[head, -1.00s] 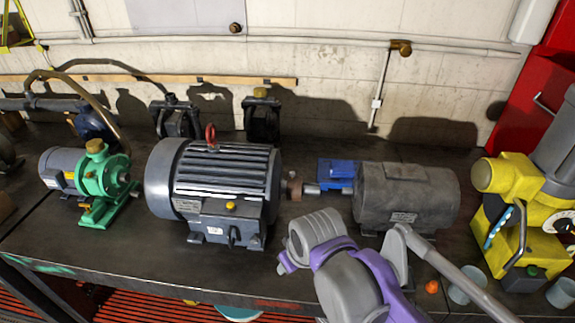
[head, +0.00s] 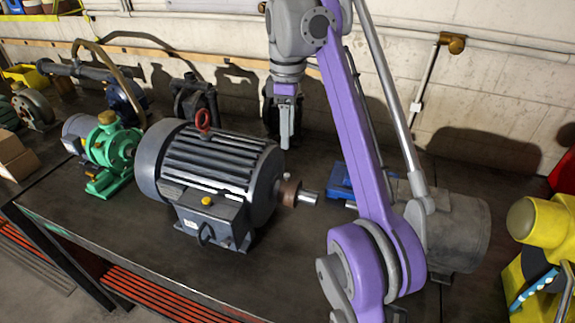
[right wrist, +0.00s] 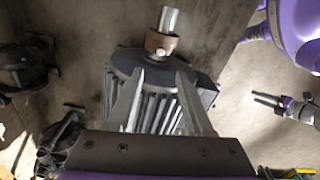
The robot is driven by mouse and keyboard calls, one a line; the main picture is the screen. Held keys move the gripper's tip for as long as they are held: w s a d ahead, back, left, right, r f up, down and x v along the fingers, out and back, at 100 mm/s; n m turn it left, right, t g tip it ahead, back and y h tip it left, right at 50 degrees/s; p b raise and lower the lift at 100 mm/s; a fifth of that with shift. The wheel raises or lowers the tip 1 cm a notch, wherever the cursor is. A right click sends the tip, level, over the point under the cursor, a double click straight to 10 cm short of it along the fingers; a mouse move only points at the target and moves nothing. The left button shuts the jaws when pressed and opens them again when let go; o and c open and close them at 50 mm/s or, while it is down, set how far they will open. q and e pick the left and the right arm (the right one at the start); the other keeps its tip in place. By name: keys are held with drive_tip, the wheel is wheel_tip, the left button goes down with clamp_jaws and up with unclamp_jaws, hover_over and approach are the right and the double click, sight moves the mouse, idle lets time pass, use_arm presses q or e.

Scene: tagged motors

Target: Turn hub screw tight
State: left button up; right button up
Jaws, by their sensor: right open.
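The large grey motor (head: 190,165) with a red lifting ring stands on the bench. Its brown hub (head: 289,193) sits on the steel shaft (head: 308,198). In the right wrist view the hub (right wrist: 163,41) shows a small bright screw head (right wrist: 161,51) on its near side. My right gripper (head: 286,146) points down above the motor's shaft end, apart from the hub. In the right wrist view its fingers (right wrist: 160,76) are spread and empty, with the motor's ribbed body (right wrist: 158,108) beyond them. What seems to be my left gripper (right wrist: 270,103) shows small at the right; its jaws are unclear.
A blue block (head: 340,182) and a grey motor (head: 455,230) stand to the right, partly behind my right arm. A green pump (head: 110,150) is at the left, a yellow machine (head: 545,235) at the far right. The bench front beside the large motor is clear.

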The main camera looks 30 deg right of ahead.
sight(287, 175)
wheel_tip(287, 175, down, 10)
drive_tip(key=b, duration=0.5)
drive_tip(key=shift+a, duration=0.15)
drive_tip(key=shift+f, duration=0.4)
clamp_jaws()
